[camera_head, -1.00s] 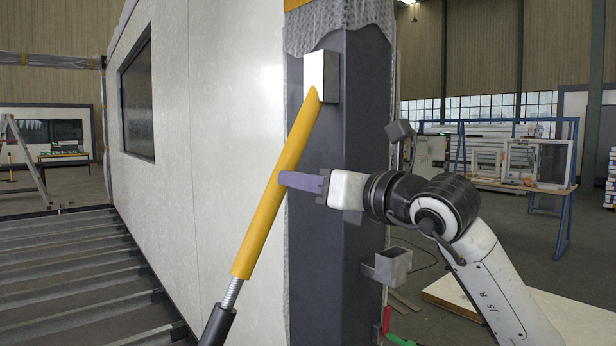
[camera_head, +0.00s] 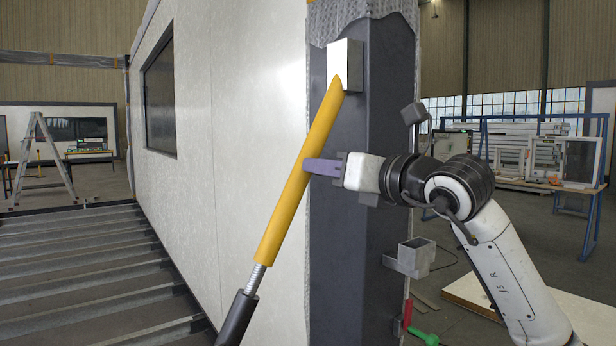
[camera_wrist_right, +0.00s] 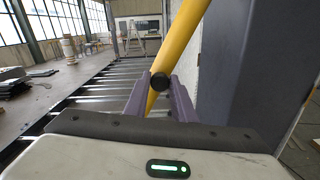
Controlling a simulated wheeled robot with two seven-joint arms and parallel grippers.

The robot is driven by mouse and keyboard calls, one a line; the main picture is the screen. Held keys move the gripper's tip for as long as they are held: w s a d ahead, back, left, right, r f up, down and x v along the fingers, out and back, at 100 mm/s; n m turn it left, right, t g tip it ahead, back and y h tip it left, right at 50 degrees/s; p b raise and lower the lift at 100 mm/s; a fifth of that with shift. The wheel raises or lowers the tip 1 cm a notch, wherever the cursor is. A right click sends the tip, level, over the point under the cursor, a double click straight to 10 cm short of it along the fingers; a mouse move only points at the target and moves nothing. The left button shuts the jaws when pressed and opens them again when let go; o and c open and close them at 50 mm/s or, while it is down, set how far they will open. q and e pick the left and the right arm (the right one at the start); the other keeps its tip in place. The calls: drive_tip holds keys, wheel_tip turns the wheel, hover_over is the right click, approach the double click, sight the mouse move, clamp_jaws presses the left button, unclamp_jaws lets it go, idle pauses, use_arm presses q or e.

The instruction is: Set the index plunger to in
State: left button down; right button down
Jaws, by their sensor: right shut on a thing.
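The index plunger shows in the right wrist view as a dark round knob (camera_wrist_right: 160,81) in front of the yellow tube (camera_wrist_right: 178,45). My right gripper (camera_wrist_right: 160,86) has its two purple fingers on either side of the knob and is shut on it. In the head view the yellow tube (camera_head: 300,185) is a slanted prop, and my right gripper (camera_head: 318,167) reaches it from the right at mid-height. The knob is hidden there behind the fingers. How far the plunger is in or out I cannot tell. My left gripper is not in view.
The prop's upper end meets a pale block (camera_head: 345,65) on the dark post (camera_head: 375,240). A threaded rod (camera_head: 254,279) and black lower part (camera_head: 237,318) continue below. A small metal box bracket (camera_head: 415,257) sticks out from the post. A white wall panel (camera_head: 250,100) stands behind.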

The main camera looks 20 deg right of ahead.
drive_tip(key=shift+r, duration=0.15)
drive_tip(key=c, duration=1.6)
unclamp_jaws()
drive_tip(key=shift+w, duration=0.1)
drive_tip(key=shift+o, duration=0.7)
drive_tip(key=b+v, duration=0.2)
drive_tip(key=v, duration=0.8)
drive_tip(key=shift+b, duration=0.4)
